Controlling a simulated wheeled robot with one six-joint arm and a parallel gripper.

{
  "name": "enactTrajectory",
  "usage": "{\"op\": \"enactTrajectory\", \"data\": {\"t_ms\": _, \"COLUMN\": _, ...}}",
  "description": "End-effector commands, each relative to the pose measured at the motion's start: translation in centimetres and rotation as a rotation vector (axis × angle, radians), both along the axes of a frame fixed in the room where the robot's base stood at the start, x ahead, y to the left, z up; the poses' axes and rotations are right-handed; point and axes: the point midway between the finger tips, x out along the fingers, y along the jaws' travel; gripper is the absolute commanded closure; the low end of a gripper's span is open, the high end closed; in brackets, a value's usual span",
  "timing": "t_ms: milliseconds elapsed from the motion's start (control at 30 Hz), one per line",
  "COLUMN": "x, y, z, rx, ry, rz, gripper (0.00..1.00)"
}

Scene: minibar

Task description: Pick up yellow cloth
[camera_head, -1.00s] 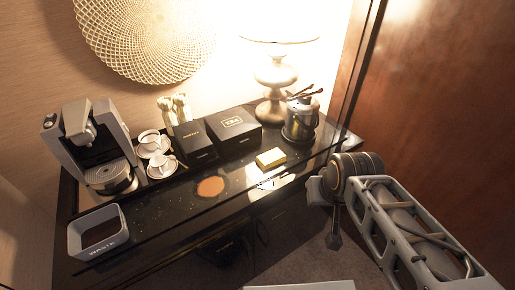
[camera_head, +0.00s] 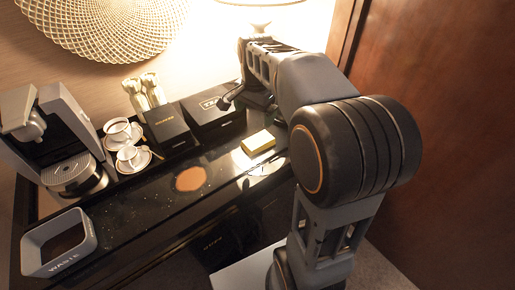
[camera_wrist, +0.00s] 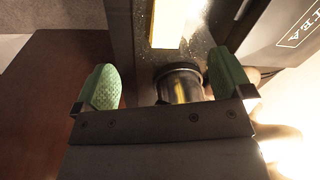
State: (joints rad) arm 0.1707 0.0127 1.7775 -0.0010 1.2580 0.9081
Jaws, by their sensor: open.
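The yellow cloth (camera_head: 258,142) looks like a small folded yellow block. It lies on the dark counter in front of the black TEA box, and part of it shows at the top of the wrist view (camera_wrist: 170,24). My gripper (camera_wrist: 165,82) is open, with its green fingertips spread wide and apart from the cloth. A round dark container (camera_wrist: 180,86) shows between the fingertips; I cannot tell how far below them it is. In the head view my arm reaches over the counter behind the cloth, and the fingertips are hard to make out.
The TEA box (camera_head: 213,115) and another black box (camera_head: 168,130) stand behind the cloth. Cups on saucers (camera_head: 127,145), a coffee machine (camera_head: 68,140) and a grey waste bin (camera_head: 60,245) are at left. Brown spill (camera_head: 190,179) and crumbs lie on the counter.

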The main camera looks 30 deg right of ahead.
Motion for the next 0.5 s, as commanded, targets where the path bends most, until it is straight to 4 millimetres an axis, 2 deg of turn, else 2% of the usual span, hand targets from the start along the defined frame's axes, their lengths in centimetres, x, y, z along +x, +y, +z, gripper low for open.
{"op": "enactTrajectory", "data": {"t_ms": 33, "x": 1.2, "y": -0.7, "z": -1.2, "rx": 0.01, "ry": 0.023, "rz": -0.075, "gripper": 0.02}}
{"op": "enactTrajectory", "data": {"t_ms": 200, "x": 3.5, "y": -2.5, "z": -2.6, "rx": 0.028, "ry": 0.071, "rz": -0.272, "gripper": 0.02}}
{"op": "enactTrajectory", "data": {"t_ms": 333, "x": 4.2, "y": -3.1, "z": -4.1, "rx": 0.032, "ry": 0.089, "rz": -0.339, "gripper": 0.02}}
{"op": "enactTrajectory", "data": {"t_ms": 500, "x": 4.2, "y": -3.3, "z": -7.2, "rx": 0.033, "ry": 0.094, "rz": -0.355, "gripper": 0.02}}
